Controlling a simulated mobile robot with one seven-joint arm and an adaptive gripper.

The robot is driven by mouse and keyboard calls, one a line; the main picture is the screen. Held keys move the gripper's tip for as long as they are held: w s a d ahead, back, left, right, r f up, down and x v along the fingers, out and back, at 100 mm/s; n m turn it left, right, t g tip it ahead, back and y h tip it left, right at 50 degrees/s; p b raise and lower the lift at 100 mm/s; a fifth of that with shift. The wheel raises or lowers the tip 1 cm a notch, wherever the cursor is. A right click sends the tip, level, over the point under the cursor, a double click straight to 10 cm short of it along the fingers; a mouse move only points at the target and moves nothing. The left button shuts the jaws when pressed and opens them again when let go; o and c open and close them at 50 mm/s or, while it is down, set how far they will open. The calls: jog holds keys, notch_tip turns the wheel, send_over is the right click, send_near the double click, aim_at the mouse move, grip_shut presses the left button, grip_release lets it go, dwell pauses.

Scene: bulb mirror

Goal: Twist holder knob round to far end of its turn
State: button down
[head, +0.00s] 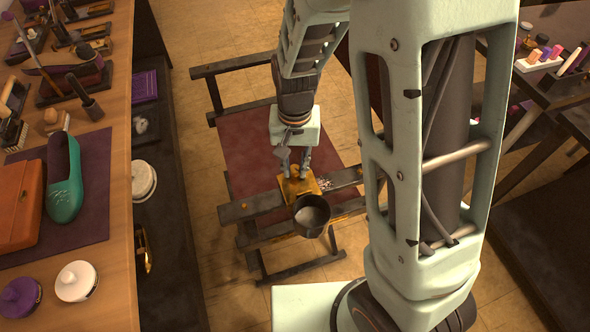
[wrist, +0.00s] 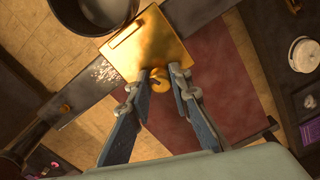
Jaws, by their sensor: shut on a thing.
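The holder knob (wrist: 160,83) is a small brass-coloured knob in front of the square golden plate (wrist: 150,45) in the wrist view. My gripper (wrist: 164,76) has its two fingertips closed around the knob, one at each side. In the head view my gripper (head: 292,168) points down at the golden plate (head: 299,189), which sits on a dark wooden bar (head: 250,207). The fingers partly hide the knob, so its turn angle is hard to read.
A dark round pot (head: 312,216) hangs close by the plate. A red cloth panel (head: 245,150) lies behind the bar. A wooden counter (head: 120,140) with shoes, tools and lidded jars stands at left. Bare tiled floor shows around the stand.

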jog(key=n+b, duration=0.1)
jog(key=n, duration=0.3)
jog(key=shift+n, duration=0.3)
jog(key=n, duration=0.5)
jog(key=c, duration=1.8)
grip_release()
jog(key=shift+c, duration=0.2)
jog(key=m, duration=1)
jog(key=shift+m, duration=0.4)
jog(key=shift+c, duration=0.2)
